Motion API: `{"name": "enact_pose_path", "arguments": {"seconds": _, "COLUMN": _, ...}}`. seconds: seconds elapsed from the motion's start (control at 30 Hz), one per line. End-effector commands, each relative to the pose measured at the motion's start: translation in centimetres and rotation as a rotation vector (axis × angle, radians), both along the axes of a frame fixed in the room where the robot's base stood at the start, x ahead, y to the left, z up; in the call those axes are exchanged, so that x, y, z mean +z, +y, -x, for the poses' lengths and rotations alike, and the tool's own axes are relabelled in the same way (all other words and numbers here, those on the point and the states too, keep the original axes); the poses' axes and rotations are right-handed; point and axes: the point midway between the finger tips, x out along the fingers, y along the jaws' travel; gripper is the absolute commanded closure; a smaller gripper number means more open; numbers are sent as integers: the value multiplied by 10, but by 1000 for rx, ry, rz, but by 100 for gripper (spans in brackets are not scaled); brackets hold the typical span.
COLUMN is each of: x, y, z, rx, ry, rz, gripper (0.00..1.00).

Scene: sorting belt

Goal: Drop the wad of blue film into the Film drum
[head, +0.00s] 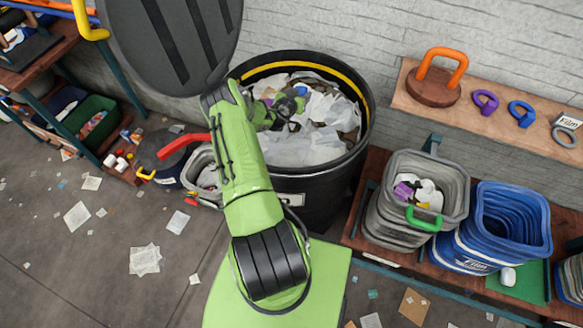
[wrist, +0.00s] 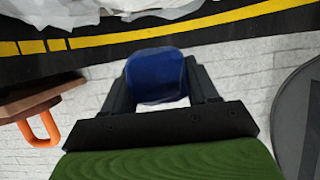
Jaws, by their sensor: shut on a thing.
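My gripper (wrist: 158,82) is shut on the wad of blue film (wrist: 157,72), which sits between the two dark fingers in the wrist view. In the head view my green arm reaches over the large black drum (head: 338,178), and my gripper (head: 290,106) is within its open mouth, above or close to the contents. The drum's rim (wrist: 240,22) also shows in the wrist view.
A dark round lid (head: 175,35) stands raised behind the drum at left. A small bin with a red handle (head: 183,145) is beside the drum. Scraps litter the floor.

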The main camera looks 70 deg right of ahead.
Motion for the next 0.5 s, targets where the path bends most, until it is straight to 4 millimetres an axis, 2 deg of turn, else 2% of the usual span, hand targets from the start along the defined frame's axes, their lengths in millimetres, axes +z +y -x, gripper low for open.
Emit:
{"name": "enact_pose_path", "arguments": {"seconds": 0.1, "x": -7, "y": 0, "z": 0, "rx": 0, "ry": 0, "rz": 1, "gripper": 69}}
{"name": "enact_pose_path", "arguments": {"seconds": 0.33, "x": -7, "y": 0, "z": 0, "rx": 0, "ry": 0, "rz": 1, "gripper": 69}}
{"name": "enact_pose_path", "arguments": {"seconds": 0.37, "x": -7, "y": 0, "z": 0, "rx": 0, "ry": 0, "rz": 1, "gripper": 38}}
{"name": "enact_pose_path", "arguments": {"seconds": 0.5, "x": -6, "y": 0, "z": 0, "rx": 0, "ry": 0, "rz": 1, "gripper": 17}}
